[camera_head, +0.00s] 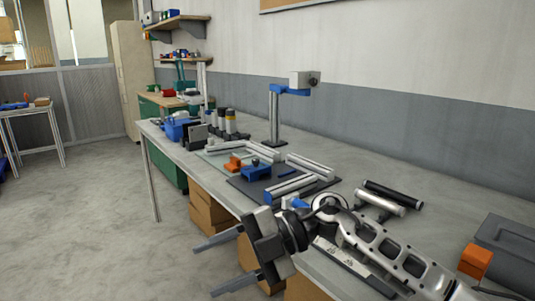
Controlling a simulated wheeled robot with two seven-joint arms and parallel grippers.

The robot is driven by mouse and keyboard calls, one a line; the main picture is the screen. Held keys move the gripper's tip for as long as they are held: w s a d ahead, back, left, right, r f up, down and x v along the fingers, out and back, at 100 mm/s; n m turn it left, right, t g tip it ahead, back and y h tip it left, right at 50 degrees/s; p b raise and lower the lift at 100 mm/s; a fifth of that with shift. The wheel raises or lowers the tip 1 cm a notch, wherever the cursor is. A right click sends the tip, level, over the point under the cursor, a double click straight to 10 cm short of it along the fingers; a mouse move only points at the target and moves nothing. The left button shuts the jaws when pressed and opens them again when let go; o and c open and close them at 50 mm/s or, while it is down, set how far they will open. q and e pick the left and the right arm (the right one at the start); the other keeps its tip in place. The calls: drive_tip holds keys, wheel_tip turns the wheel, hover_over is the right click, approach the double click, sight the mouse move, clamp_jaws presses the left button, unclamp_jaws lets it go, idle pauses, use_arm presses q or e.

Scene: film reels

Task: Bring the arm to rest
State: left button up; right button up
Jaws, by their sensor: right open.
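My right arm (385,250) comes in from the lower right, low over the front part of the workbench (350,167). My right gripper (218,263) reaches past the bench's front edge, over the floor side. Its two grey fingers are spread wide apart and nothing is between them. The arm hides part of the bench front and what lies under it. My left gripper does not show.
A dark mat with a blue block (256,172), an orange piece (234,163) and silver bars (311,165) lies mid-bench. A post stand (275,115) rises behind. Rollers (381,202) lie beside the arm. A grey case (508,255) and orange block (475,261) are at right. Floor at left is clear.

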drive_tip(key=d+f+m+t+h, duration=0.1)
drive_tip(key=d+f+m+t, duration=0.35)
drive_tip(key=m+t, duration=0.7)
drive_tip(key=d+f+m+t+h, duration=0.1)
drive_tip(key=d+f+m+t, duration=0.35)
drive_tip(key=m+t, duration=0.75)
drive_tip(key=s+d+f+m+g+h, duration=0.8)
drive_tip(key=s+d+f, duration=0.4)
drive_tip(key=s+f, duration=0.2)
wheel_tip(320, 180, down, 3)
drive_tip(key=shift+r+h+p, duration=0.2)
drive_tip(key=shift+h+p, duration=0.1)
drive_tip(key=shift+p, duration=0.1)
